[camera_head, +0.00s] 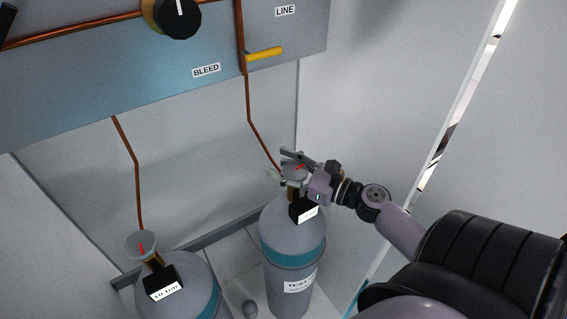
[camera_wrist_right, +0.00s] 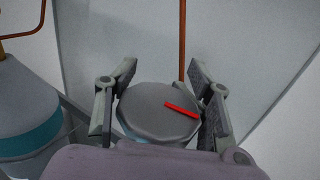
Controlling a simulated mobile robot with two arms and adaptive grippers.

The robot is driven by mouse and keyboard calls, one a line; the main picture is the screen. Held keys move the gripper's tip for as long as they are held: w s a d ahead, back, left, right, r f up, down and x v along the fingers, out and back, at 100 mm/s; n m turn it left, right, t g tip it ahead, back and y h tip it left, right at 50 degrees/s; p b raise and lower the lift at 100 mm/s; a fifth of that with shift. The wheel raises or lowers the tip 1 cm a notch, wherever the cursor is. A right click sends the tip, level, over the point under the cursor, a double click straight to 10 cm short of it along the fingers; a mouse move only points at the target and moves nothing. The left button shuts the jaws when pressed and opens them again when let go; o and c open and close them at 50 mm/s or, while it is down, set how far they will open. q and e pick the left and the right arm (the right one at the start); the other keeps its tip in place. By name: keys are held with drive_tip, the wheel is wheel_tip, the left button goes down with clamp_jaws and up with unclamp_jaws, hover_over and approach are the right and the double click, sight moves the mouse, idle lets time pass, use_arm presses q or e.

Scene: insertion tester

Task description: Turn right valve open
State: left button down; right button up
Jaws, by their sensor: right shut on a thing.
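The right valve is a round grey knob with a red mark on top, on the right gas cylinder (camera_head: 292,240). In the right wrist view the valve (camera_wrist_right: 150,112) sits between the fingers, its red mark slanting down to the right. My right gripper (camera_head: 296,168) reaches in from the right at the valve. In the right wrist view the right gripper (camera_wrist_right: 160,105) has one finger on each side of the knob and is shut on it. In the head view the fingers partly cover the knob. My left gripper is in neither view.
A left cylinder (camera_head: 195,295) with its own grey valve (camera_head: 141,246) stands at the lower left. A panel (camera_head: 120,85) above carries a black knob (camera_head: 180,17) and a yellow lever (camera_head: 264,54). Copper pipes run down from it to the cylinders. Walls enclose the cylinders.

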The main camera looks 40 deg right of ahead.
drive_tip(key=shift+s+a+f+n+g+y+b, duration=0.1)
drive_tip(key=shift+f+n+g+y+b, duration=0.2)
drive_tip(key=shift+n+g+y, duration=0.35)
drive_tip(key=shift+a+r+n+g+y+b, duration=0.15)
drive_tip(key=shift+n+g+y+b, duration=0.25)
drive_tip(key=shift+y, duration=0.45)
drive_tip(key=o, duration=0.7)
drive_tip(key=shift+t, duration=0.25)
drive_tip(key=shift+c, duration=0.2)
drive_tip(key=o, duration=0.4)
drive_tip(key=shift+s+d+r, duration=0.1)
drive_tip(key=shift+s+d, duration=0.15)
drive_tip(key=shift+c, duration=0.2)
drive_tip(key=shift+w+a, duration=0.1)
